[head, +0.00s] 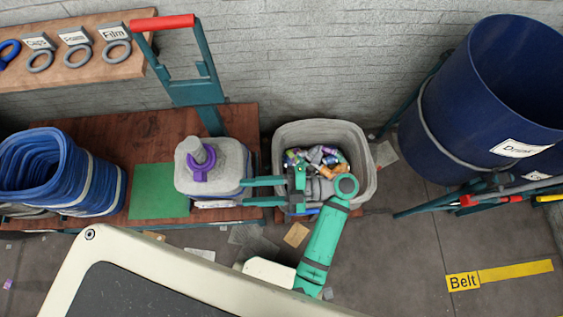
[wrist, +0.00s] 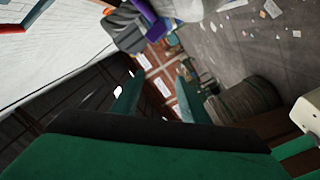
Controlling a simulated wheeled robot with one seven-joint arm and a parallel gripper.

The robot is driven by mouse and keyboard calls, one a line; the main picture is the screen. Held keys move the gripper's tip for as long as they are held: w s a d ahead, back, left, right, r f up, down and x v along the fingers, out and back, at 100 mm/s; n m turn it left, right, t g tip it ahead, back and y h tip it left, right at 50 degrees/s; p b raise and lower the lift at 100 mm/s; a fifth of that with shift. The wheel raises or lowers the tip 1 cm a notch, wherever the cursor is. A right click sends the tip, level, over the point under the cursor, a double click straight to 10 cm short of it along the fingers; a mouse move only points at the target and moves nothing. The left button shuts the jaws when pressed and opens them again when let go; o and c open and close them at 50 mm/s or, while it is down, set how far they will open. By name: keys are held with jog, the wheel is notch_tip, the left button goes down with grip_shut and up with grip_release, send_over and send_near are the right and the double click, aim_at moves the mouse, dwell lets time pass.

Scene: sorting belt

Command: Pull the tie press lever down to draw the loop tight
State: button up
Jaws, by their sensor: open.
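The tie press stands on the wooden bench as a teal frame (head: 197,85). Its lever has a red bar handle (head: 163,22) and is raised at the upper left. A grey sack (head: 232,165) sits in front of the press, and a purple loop (head: 201,174) lies around its neck. In the wrist view, the purple loop (wrist: 147,14) and grey sack (wrist: 124,27) show at the top. A red bar (wrist: 12,29) shows at the upper left there. My gripper (head: 243,191) is open and empty, its fingers pointing left beside the sack's right side, well below the handle.
A grey bin (head: 367,180) of crushed cans stands just right of the sack. Blue stacked tubs (head: 95,190) and a green mat (head: 158,192) are at left. A shelf (head: 85,72) holds labelled rings.

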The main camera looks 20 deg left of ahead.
jog(key=v, duration=0.8)
dwell(0.7)
dwell(0.6)
